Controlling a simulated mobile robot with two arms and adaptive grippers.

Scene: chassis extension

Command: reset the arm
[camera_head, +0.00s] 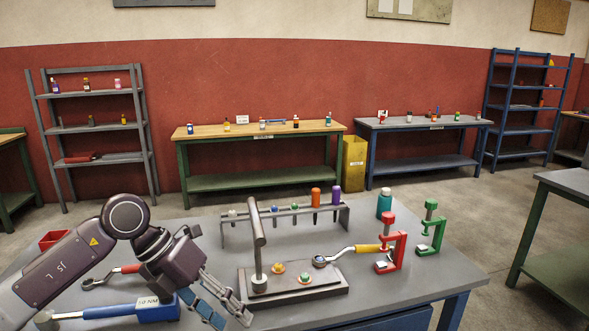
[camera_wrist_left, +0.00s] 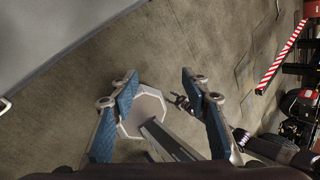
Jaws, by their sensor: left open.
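My left arm comes in from the left in the head view. My left gripper (camera_head: 228,312) is open and empty, over the near edge of the grey table (camera_head: 395,290), left of a dark base plate (camera_head: 318,302). In the left wrist view its two blue fingers (camera_wrist_left: 160,112) stand apart, with concrete floor and a pale octagonal plate with a post between and beyond them. My right gripper shows in neither view.
The plate carries an upright bar (camera_head: 257,235) close to my gripper. A blue-handled tool (camera_head: 115,310) lies left, under my arm. A red clamp (camera_head: 392,240), a green clamp (camera_head: 431,230) and a rack (camera_head: 285,212) stand farther back. Bare tabletop lies at the right front.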

